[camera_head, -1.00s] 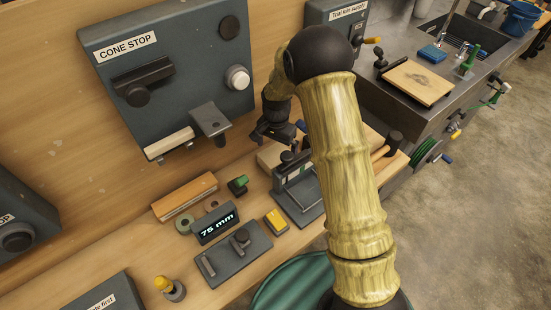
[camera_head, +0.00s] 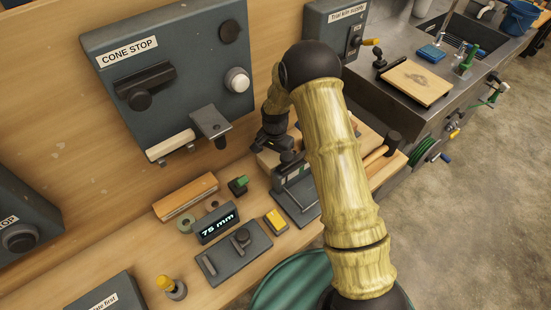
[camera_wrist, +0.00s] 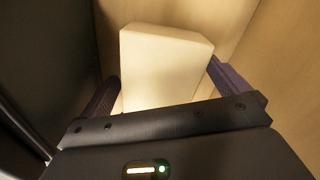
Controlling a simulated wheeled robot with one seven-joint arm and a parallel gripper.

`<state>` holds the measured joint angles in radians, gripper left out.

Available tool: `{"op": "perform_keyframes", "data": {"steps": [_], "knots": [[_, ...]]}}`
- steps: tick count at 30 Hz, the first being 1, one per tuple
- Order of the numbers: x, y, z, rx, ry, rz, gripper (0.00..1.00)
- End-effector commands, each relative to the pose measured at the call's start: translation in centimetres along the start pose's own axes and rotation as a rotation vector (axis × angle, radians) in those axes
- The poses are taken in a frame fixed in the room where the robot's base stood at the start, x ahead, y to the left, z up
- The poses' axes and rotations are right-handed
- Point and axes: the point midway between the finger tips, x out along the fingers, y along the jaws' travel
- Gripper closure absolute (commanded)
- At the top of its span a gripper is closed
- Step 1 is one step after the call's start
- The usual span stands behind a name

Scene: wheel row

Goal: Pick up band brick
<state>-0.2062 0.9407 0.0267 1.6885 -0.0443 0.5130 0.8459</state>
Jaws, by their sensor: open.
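A plain pale cream block (camera_wrist: 165,60), which seems to be the band brick, stands between the two dark purple fingers of my gripper (camera_wrist: 163,78) in the wrist view. The fingers are apart, one on each side of it, and I cannot tell whether either touches it. In the head view my gripper (camera_head: 274,142) points down at the back of the bench, beside the wooden panel. A bit of pale block (camera_head: 266,159) shows just below it there, mostly hidden by my gripper and a dark stand.
The dark stand (camera_head: 296,200) is close in front of my gripper. The CONE STOP box (camera_head: 170,70) with its jutting bracket (camera_head: 211,124) is to the left. An orange-topped block (camera_head: 185,196), a 75 mm display (camera_head: 217,223) and a yellow block (camera_head: 276,220) lie on the bench.

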Motion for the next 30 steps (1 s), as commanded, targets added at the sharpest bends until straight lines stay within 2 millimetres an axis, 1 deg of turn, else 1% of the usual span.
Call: {"op": "perform_keyframes", "data": {"steps": [1, 5, 6, 8, 9, 17, 22, 26, 29, 30], "knots": [[0.0, 0.0, 0.0, 0.000, 0.000, 0.000, 0.04], [0.0, 0.0, 0.0, 0.000, 0.000, 0.000, 0.29], [0.0, 0.0, 0.0, 0.000, 0.000, 0.000, 0.37], [0.0, 0.0, 0.0, 0.000, 0.000, 0.000, 0.49], [0.0, 0.0, 0.0, 0.000, 0.000, 0.000, 0.52], [-0.1, 0.0, 0.0, 0.000, 0.001, -0.001, 0.53], [-0.8, -0.1, -0.1, 0.000, 0.003, -0.003, 0.53], [-2.4, -0.1, -0.1, -0.001, 0.004, -0.004, 0.53], [-4.4, -0.1, -0.1, 0.000, 0.006, -0.005, 0.53], [-5.4, -0.1, -0.1, 0.000, 0.006, -0.005, 0.53]]}}
